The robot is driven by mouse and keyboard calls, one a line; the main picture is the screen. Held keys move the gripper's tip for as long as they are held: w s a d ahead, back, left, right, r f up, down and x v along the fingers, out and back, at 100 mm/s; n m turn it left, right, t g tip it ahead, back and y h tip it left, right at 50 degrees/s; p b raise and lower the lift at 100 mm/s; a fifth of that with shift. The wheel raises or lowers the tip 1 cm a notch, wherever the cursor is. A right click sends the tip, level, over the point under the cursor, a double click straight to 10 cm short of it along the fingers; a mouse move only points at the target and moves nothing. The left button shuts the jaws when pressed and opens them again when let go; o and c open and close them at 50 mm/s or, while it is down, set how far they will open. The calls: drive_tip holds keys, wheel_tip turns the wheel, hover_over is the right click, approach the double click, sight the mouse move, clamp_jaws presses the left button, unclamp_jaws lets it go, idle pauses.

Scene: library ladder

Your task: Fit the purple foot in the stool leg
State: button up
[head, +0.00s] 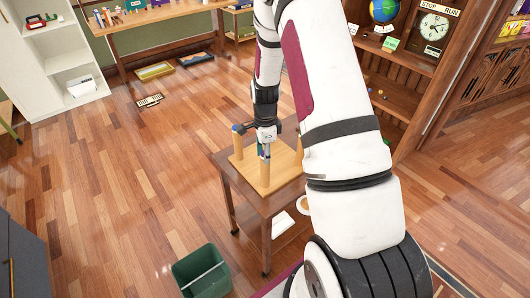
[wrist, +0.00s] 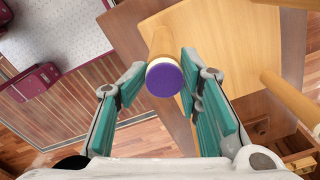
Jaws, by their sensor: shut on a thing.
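A pale wooden stool lies upside down with its legs up, its seat (head: 243,158) on a small brown table (head: 241,190). My gripper (head: 265,147) is over the front leg (head: 265,174). In the wrist view, the purple foot (wrist: 165,80), a round disc with a pale rim, is between the two fingers of my gripper (wrist: 166,72), which is shut on it. The foot lines up with the end of a wooden leg (wrist: 161,42) behind it. I cannot tell whether it is fully seated. Another leg (head: 237,140) with a blue top stands at left.
A green bin (head: 202,272) stands on the floor at front left. A white paper (head: 282,224) and a round pale object are on the table's lower shelf. The wooden floor at left is mostly clear.

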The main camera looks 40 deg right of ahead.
drive_tip(key=shift+w+d+f, duration=0.1)
drive_tip(key=shift+w+f, duration=0.05)
drive_tip(key=shift+w, duration=0.05)
drive_tip(key=o, duration=1.6)
drive_tip(key=shift+c, duration=0.2)
drive_tip(key=shift+r+p, duration=0.65)
drive_tip(key=shift+r, duration=2.45)
